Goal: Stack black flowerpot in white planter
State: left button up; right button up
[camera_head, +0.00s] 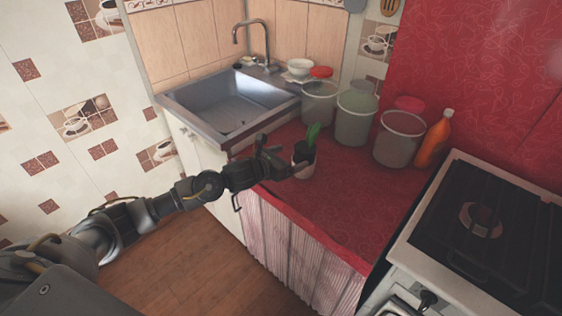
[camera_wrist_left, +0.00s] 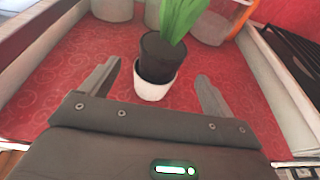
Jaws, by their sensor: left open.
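The black flowerpot (camera_wrist_left: 161,58) with a green plant (camera_wrist_left: 181,17) sits in the white planter (camera_wrist_left: 154,90), its upper part standing above the white rim. They stand on the red counter, where the black flowerpot (camera_head: 301,152) and white planter (camera_head: 303,170) look small in the head view. My left gripper (camera_wrist_left: 160,85) is open, with one finger on each side of the pots and a gap to each. In the head view my left gripper (camera_head: 287,164) reaches in from the left beside the pots. My right gripper is in neither view.
Several buckets stand behind, including a clear one (camera_head: 397,143) beside an orange bottle (camera_head: 434,139). A metal sink (camera_head: 232,103) is at the left, a stove (camera_head: 490,225) at the right. The red counter (camera_head: 350,205) is clear in front.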

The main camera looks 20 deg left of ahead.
pick_arm(q)
jog(key=v, duration=0.3)
jog(key=shift+s+a+r, duration=0.1)
jog(key=shift+s, duration=0.25)
